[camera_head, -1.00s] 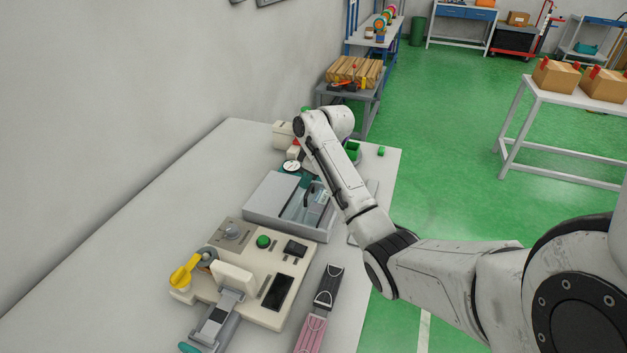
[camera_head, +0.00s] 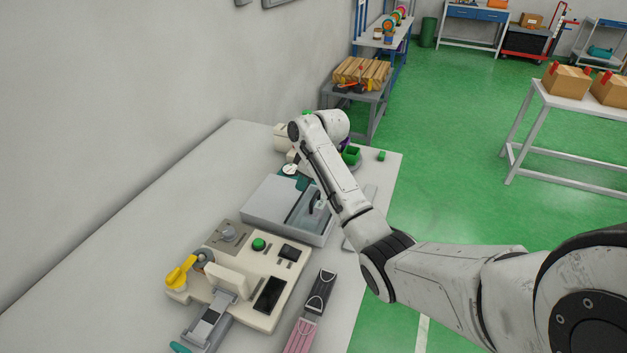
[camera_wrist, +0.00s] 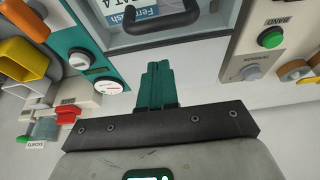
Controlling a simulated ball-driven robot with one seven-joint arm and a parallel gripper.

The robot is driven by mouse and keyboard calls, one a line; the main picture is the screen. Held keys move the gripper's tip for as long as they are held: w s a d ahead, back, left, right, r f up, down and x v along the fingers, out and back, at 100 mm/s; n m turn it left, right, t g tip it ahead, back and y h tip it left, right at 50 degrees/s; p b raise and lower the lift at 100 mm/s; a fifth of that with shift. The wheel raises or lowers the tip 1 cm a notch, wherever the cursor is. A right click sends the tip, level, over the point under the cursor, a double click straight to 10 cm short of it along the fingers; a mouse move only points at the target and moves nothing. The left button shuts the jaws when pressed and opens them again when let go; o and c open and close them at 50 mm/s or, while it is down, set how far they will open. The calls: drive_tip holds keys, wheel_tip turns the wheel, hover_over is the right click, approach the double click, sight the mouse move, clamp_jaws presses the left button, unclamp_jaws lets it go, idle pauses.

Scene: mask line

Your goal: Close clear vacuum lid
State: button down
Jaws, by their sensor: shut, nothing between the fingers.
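The grey vacuum box (camera_head: 268,203) sits on the bench. Its clear lid (camera_head: 301,212) has a black handle (camera_head: 315,202). The lid looks low over the box; I cannot tell if it is fully down. In the wrist view the black handle (camera_wrist: 162,22) and a blue-and-white label seen through the clear panel are at the top edge. My gripper (camera_wrist: 157,68) has dark green fingers, shut together and empty, pointing toward the box's edge. A gap shows between the fingertips and the handle.
A cream sealing machine (camera_head: 245,275) with a green button and yellow knob stands nearer on the bench. In the wrist view a teal unit with a dial (camera_wrist: 107,86) and a red-lever device (camera_wrist: 68,114) are at left. Bare bench (camera_head: 120,270) lies at left.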

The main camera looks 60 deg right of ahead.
drive_tip(key=b+v, duration=0.1)
drive_tip(key=v, duration=0.9)
drive_tip(key=shift+w+b, duration=0.35)
drive_tip(key=shift+w, duration=0.05)
drive_tip(key=shift+a+r, duration=0.1)
drive_tip(key=shift+s, duration=0.1)
